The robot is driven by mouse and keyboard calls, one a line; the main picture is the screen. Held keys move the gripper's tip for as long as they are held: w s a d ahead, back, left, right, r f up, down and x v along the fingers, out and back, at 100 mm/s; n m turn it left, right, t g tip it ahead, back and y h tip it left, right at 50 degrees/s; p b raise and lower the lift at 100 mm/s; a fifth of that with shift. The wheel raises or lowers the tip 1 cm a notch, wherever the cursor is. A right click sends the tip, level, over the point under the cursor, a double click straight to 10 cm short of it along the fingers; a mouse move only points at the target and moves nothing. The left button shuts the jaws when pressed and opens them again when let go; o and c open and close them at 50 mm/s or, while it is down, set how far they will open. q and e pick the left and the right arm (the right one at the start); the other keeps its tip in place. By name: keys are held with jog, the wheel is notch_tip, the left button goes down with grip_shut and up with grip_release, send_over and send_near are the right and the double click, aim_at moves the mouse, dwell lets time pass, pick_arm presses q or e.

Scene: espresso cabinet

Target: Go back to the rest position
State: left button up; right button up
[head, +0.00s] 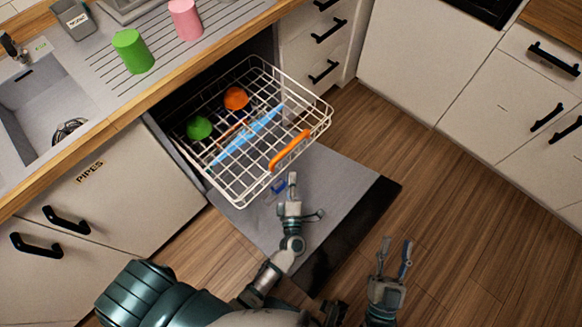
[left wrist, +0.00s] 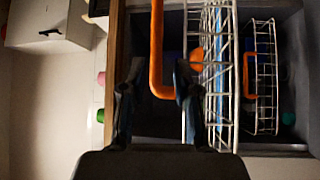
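My left gripper (head: 303,196) is open over the lowered dishwasher door, just in front of the pulled-out rack. Its two fingers also show in the left wrist view (left wrist: 153,95), apart and with nothing clearly held between them. The rack's orange handle (head: 290,149) is just beyond the fingers in the head view; the handle also shows in the left wrist view (left wrist: 156,50). Whether a finger touches it I cannot tell. My right gripper (head: 395,257) is open and empty above the wooden floor, right of the door.
The white wire rack (head: 240,177) holds a green item (head: 199,128), an orange item (head: 236,98) and a long blue item (head: 250,135). The open door (head: 345,190) lies below. Green (head: 133,51) and pink (head: 186,19) cups stand on the counter. Floor at right is clear.

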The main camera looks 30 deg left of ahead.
pick_arm(q)
jog(key=shift+s, duration=0.15)
pick_arm(e)
jog(key=shift+w, duration=0.1)
dwell(0.3)
